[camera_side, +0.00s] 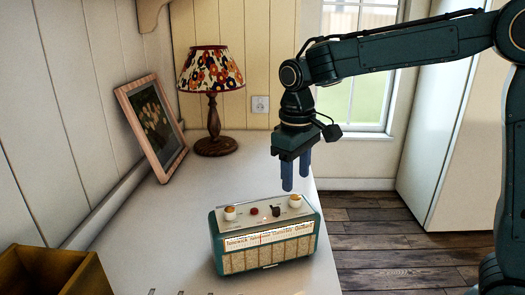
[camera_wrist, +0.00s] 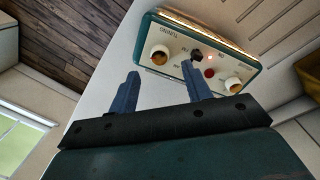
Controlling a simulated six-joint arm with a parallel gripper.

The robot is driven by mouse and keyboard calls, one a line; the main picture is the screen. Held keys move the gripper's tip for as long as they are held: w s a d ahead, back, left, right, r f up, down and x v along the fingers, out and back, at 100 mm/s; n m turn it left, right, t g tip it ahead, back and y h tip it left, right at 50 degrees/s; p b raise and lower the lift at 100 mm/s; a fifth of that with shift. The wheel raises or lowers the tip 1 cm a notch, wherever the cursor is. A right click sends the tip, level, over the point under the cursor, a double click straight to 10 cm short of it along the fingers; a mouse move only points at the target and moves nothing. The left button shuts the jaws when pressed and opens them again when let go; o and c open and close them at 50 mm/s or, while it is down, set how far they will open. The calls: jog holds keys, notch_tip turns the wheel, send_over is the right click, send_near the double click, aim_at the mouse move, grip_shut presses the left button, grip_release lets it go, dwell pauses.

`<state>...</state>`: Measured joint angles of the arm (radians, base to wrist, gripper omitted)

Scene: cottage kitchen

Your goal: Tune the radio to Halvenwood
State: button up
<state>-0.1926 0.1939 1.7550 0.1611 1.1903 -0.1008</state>
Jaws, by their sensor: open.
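A teal radio (camera_side: 262,250) stands on the white worktop, with a station scale (camera_side: 268,236) along its upper front edge. A red pointer (camera_side: 261,239) stands left of the scale's middle; the station names are too small to read surely. The right-hand cream knob (camera_side: 295,201) has an amber top; in the wrist view this knob (camera_wrist: 159,55) is beside the word TUNING. My gripper (camera_side: 294,183) is open and empty, pointing down above that knob. In the wrist view the knob appears between and just beyond the fingertips (camera_wrist: 161,68), apparently untouched.
The radio's top also has a second cream knob (camera_side: 230,213), a red button (camera_side: 254,211) and a dark switch (camera_side: 275,211). A lamp (camera_side: 212,100) and leaning picture frame (camera_side: 152,125) stand behind; a wooden box (camera_side: 55,275) is front left. Worktop around the radio is clear.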

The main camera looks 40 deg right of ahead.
aim_at(299, 200)
notch_tip(299, 200, up, 9)
jog(key=shift+a+f, duration=0.2)
jog(key=shift+a, duration=0.05)
dwell(0.3)
jog(key=shift+s, duration=0.1)
jog(key=s+d+t, duration=0.3)
jog(key=s+d, duration=0.3)
jog(key=s, duration=0.6)
jog(key=s+f+m+t, duration=0.1)
jog(key=s+f+t, duration=0.1)
jog(key=s+f, duration=0.4)
jog(key=s, duration=0.3)
jog(key=shift+s+f+m+y, duration=0.25)
jog(key=shift+f+m+y, duration=0.05)
jog(key=shift+f, duration=0.1)
jog(key=shift+c, duration=0.3)
dwell(0.4)
